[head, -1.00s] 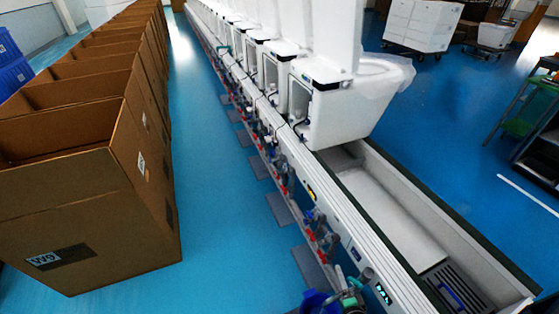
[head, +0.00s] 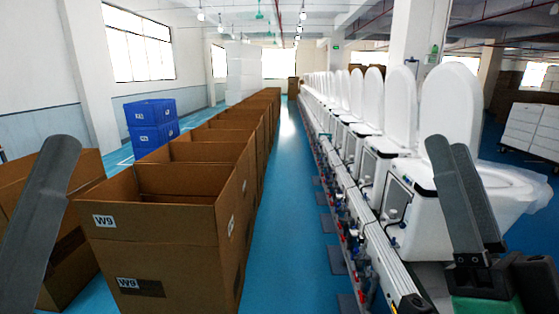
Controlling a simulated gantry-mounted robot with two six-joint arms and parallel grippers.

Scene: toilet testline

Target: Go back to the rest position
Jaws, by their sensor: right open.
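My right gripper (head: 462,195) is at the lower right of the head view, its two grey fingers pointing up and apart, with nothing between them. It stands in front of the nearest white toilet (head: 410,215) on the testline and hides part of it. My left gripper shows as a single grey finger (head: 40,205) at the left edge, in front of a cardboard box. Its other finger is out of the frame, so I cannot tell its opening. I see nothing held in either gripper.
A row of open cardboard boxes (head: 170,240), marked W9, runs away on the left. Blue crates (head: 152,122) stand behind them. The row of toilets runs along the testline on the right. A clear blue floor aisle (head: 287,215) lies between.

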